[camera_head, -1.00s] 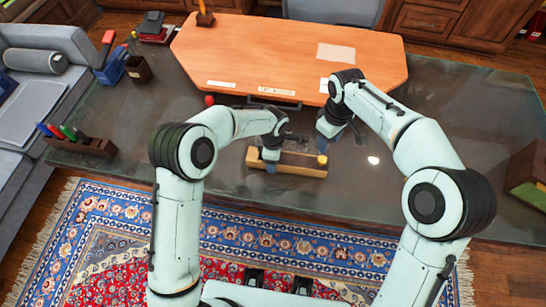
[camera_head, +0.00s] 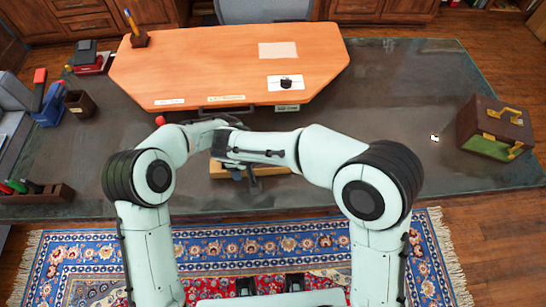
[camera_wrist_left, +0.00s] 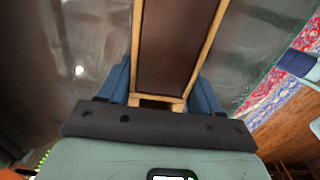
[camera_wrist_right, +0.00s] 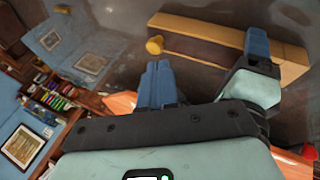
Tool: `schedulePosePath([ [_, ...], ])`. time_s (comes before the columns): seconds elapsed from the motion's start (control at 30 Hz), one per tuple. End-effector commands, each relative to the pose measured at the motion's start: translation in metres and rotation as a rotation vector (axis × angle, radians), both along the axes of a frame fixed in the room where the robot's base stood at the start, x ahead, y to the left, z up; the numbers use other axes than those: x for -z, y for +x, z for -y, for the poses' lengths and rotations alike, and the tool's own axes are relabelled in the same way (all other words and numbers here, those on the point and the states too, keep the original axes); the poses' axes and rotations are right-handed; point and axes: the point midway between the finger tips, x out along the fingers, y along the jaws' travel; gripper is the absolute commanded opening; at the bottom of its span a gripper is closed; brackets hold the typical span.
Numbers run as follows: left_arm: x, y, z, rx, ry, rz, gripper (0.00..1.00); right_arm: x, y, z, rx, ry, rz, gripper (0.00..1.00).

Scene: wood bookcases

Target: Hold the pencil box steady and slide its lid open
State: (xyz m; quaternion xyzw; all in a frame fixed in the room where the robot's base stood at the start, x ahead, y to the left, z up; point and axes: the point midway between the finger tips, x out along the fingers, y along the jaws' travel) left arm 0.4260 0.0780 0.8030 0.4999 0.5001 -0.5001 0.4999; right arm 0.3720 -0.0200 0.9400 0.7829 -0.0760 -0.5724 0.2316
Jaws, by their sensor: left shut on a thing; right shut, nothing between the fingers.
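The pencil box (camera_head: 276,170), a long pale wood box, stands on the dark desk, mostly hidden by my arms in the head view. In the left wrist view it shows a dark brown panel inside pale wood rims (camera_wrist_left: 160,101); I cannot tell if this is lid or interior. My left gripper (camera_wrist_left: 162,78) is shut on the box, a blue finger on each long side. In the right wrist view the box (camera_wrist_right: 205,27) has a yellow knob (camera_wrist_right: 155,45) near one end. My right gripper (camera_wrist_right: 159,66) is shut and empty beside the box, its tips close below the knob.
An orange-brown board (camera_head: 220,65) lies on the desk behind the box. A brown and green case (camera_head: 495,128) stands at the right, and a red ball (camera_head: 160,120) is left of the box. A pen holder (camera_head: 35,192) sits at the left. The desk right of my arms is mostly clear.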

Motion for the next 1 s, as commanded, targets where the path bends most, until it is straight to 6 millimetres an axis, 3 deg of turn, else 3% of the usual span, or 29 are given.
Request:
schedulePosePath([
  [0.2,-0.001,0.001,0.0,0.0,-0.001,0.002,0.23,-0.002,-0.008,-0.016,0.072,0.027,0.157,0.0],
  [0.37,-0.001,0.001,0.0,0.0,-0.001,0.002,0.23,0.001,-0.008,-0.017,0.092,0.038,0.195,0.0],
  [0.8,-0.001,0.001,0.0,0.0,-0.001,0.002,0.23,0.059,0.025,0.011,0.096,0.039,0.194,0.0],
  [1.0,-0.001,0.001,0.0,0.0,-0.001,0.002,0.23,0.075,0.035,0.018,0.094,0.04,0.196,0.0],
])
